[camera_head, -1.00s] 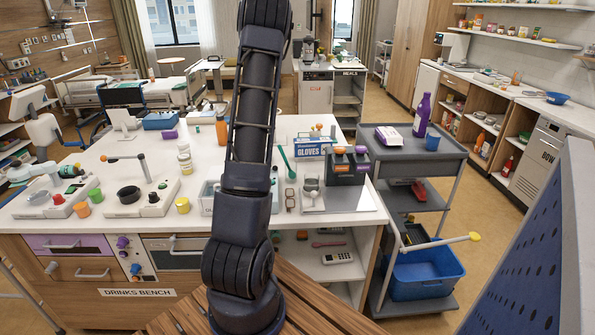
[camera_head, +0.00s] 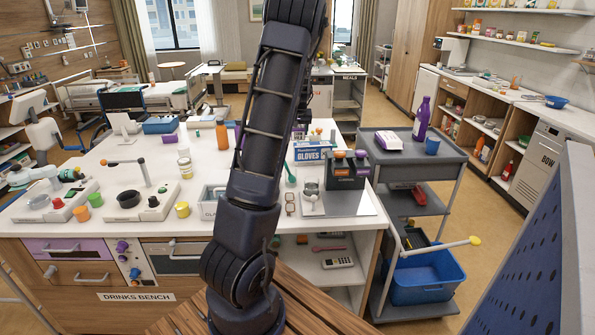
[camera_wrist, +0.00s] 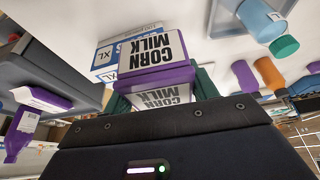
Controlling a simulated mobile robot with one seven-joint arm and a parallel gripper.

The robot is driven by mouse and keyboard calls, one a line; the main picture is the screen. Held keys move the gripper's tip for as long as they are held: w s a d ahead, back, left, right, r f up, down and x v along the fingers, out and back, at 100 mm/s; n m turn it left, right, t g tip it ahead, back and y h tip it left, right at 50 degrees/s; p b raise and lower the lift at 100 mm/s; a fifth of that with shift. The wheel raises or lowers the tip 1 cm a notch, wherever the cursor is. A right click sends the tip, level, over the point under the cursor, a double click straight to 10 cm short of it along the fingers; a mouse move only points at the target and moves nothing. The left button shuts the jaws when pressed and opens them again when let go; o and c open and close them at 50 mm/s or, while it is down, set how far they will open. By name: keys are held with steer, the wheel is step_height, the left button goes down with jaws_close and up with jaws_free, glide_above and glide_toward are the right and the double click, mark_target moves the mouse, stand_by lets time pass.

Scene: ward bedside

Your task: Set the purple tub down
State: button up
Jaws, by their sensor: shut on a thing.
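The purple tub (camera_wrist: 152,77), with a white label reading CORN MILK, shows upside down in the middle of the wrist view. My gripper (camera_wrist: 160,101) is shut on it, with dark green fingers at its two sides. The tub is in front of the blue and white gloves box (camera_wrist: 106,62), over the white bench top. I cannot tell whether its base touches the bench. In the head view my arm covers the gripper, and the gloves box (camera_head: 309,151) stands just right of the arm.
The drinks bench (camera_head: 130,222) holds a black organiser (camera_head: 346,176), an orange bottle (camera_head: 221,135), a yellow cup (camera_head: 182,210) and other items. A grey cart (camera_head: 440,158) at the right carries a purple bottle (camera_head: 422,119) and a blue cup (camera_head: 432,146). The bench's left-middle has bare patches.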

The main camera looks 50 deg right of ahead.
step_height(320, 180, down, 18)
steer(key=shift+r, duration=0.1)
stand_by(0.5)
steer(key=shift+f, duration=0.25)
steer(key=o, duration=1.1)
